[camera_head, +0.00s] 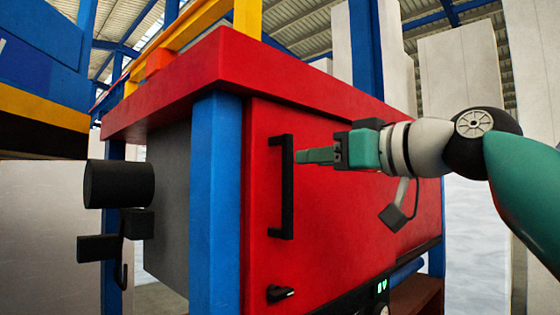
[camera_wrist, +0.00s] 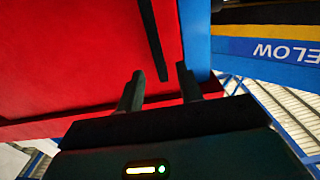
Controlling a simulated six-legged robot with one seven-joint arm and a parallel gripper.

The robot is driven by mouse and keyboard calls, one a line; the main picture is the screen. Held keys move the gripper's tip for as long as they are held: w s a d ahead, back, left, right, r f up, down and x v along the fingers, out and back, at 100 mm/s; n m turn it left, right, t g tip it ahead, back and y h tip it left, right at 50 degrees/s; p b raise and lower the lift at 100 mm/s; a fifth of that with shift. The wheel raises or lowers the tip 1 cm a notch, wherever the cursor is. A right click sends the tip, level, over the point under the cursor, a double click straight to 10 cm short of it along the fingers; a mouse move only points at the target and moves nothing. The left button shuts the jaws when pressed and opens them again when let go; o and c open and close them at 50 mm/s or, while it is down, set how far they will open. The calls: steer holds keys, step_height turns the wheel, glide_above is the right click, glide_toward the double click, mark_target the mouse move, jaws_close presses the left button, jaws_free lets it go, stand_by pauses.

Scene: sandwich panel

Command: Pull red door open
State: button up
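The red door (camera_head: 340,190) is the front face of a red cabinet and looks shut. Its black vertical bar handle (camera_head: 282,187) is near the door's left edge, beside a blue post. My gripper (camera_head: 300,156) is just right of the handle's upper half in the head view, pointing left toward it; contact is not visible there. In the wrist view the two dark fingers of my gripper (camera_wrist: 158,88) are apart with nothing between their tips. The handle (camera_wrist: 153,38) shows ahead of them as a dark bar, its near end close to the gap. The red door (camera_wrist: 80,50) fills the left side.
A blue post (camera_head: 214,200) stands at the door's left edge. A black knob (camera_head: 280,293) sits below the handle. The red top (camera_head: 300,80) overhangs the door. Black fittings (camera_head: 118,185) stick out at the left side.

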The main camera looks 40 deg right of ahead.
mark_target(291, 160)
steer(key=w, duration=0.6)
steer(key=shift+w+d, duration=0.1)
steer(key=shift+w, duration=0.75)
steer(key=shift+s, duration=0.15)
jaws_close()
